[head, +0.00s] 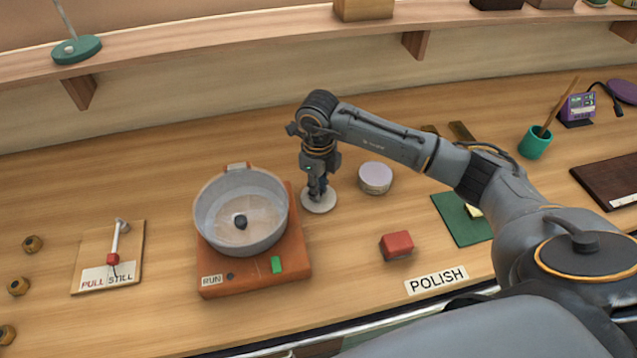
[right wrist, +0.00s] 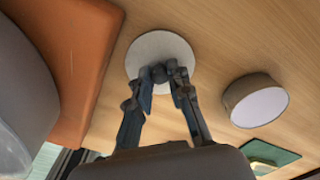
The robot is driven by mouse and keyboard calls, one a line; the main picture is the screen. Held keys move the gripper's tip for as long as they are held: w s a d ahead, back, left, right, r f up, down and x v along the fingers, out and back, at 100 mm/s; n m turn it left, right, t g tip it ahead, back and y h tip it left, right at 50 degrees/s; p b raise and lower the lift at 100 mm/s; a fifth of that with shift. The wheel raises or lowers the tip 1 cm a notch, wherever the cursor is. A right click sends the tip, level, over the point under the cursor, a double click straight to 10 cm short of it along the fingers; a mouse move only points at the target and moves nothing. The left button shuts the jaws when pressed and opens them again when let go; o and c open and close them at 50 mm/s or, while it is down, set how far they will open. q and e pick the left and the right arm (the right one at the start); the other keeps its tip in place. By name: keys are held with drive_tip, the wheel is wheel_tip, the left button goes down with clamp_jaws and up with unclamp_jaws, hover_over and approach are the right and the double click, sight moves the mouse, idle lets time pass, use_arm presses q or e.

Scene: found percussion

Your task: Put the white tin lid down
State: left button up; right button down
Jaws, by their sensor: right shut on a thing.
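The white tin lid (head: 319,203) is a pale round disc at the middle of the bench in the head view, just right of the orange machine. It also shows in the right wrist view (right wrist: 145,47). My right gripper (head: 318,193) points down over the lid, its fingertips close together at the lid's middle. My left gripper is not in view.
A round tin (head: 375,178) stands close right of the lid. A red block (head: 396,245) and a green mat (head: 460,222) lie nearer right. Bare wood lies in front of the lid.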

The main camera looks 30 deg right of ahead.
drive_tip(key=shift+f, duration=0.3)
drive_tip(key=c, duration=1.2)
unclamp_jaws()
drive_tip(key=shift+r, duration=0.1)
drive_tip(key=shift+r, duration=0.2)
wheel_tip(320, 180, up, 12)
drive_tip(key=b, duration=0.3)
drive_tip(key=shift+f, duration=0.1)
